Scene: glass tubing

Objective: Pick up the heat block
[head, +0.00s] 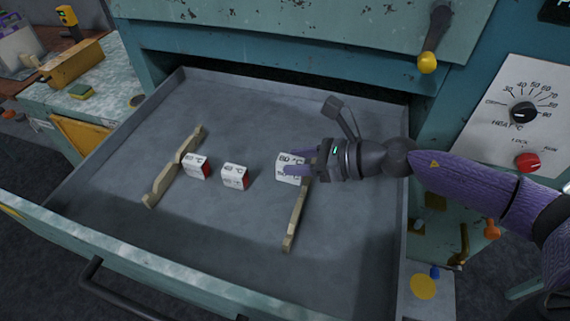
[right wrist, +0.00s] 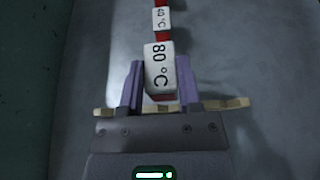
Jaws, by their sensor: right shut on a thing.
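A white heat block (head: 289,168) marked 80 °C sits at the right end of a row in the open drawer, beside the right wooden rail. My right gripper (head: 300,164) is shut on it, coming in from the right. In the right wrist view the 80 °C block (right wrist: 160,68) is between the two purple fingers of the gripper (right wrist: 160,82), and its red lower face shows. Two similar white and red blocks, the middle one (head: 235,174) and the left one (head: 197,165), stand apart from it. My left gripper is not in view.
Two wooden rails, left (head: 172,168) and right (head: 296,220), lie in the grey drawer (head: 190,245). The cabinet front with a yellow-knobbed lever (head: 428,62) rises behind. A heat dial panel (head: 520,115) is at right. The drawer's front is clear.

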